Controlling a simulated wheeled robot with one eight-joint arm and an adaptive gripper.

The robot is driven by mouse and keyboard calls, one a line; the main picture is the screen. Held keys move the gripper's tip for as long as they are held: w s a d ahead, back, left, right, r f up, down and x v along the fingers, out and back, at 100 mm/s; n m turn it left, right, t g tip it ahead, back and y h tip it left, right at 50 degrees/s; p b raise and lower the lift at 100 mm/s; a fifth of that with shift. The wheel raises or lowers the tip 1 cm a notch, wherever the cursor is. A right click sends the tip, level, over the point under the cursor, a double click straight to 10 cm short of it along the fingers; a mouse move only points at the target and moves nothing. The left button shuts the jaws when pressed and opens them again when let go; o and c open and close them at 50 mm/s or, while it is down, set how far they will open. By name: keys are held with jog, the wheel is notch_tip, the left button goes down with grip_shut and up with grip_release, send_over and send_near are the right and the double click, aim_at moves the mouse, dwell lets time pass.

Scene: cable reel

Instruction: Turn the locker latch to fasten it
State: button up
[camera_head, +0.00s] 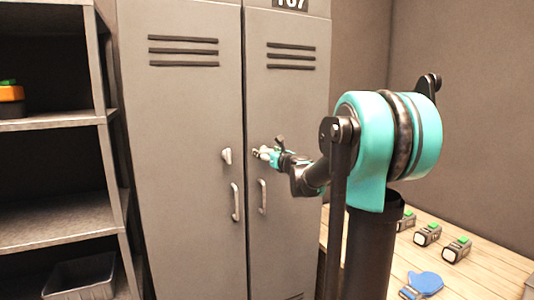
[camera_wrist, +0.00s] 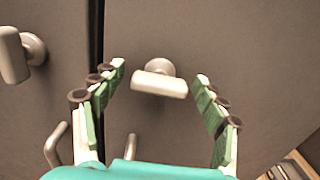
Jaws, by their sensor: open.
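A grey two-door locker (camera_head: 190,110) stands ahead. Its right door has a pale T-shaped latch (camera_wrist: 160,84), whose bar lies nearly level, slightly tilted, in the wrist view. In the wrist view my gripper (camera_wrist: 160,73) is open, with green-padded fingers on either side of the latch and gaps at both ends of the bar. The left door has a similar latch (camera_head: 227,156), its bar closer to upright; it also shows in the wrist view (camera_wrist: 14,55).
Handles (camera_head: 236,202) (camera_head: 263,197) sit below the latches. A metal shelf unit (camera_head: 60,222) with a grey bin (camera_head: 82,279) stands left. A wooden table (camera_head: 460,279) at right holds several small devices and a blue item (camera_head: 423,283).

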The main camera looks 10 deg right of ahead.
jog(key=shift+c, duration=0.4)
jog(key=c, duration=1.1)
jog(key=shift+n, duration=0.4)
jog(key=n, duration=0.3)
jog(key=shift+n, duration=0.4)
jog(key=n, duration=0.9)
jog(key=shift+a, duration=0.1)
jog(key=n, duration=0.4)
jog(key=shift+n, duration=0.3)
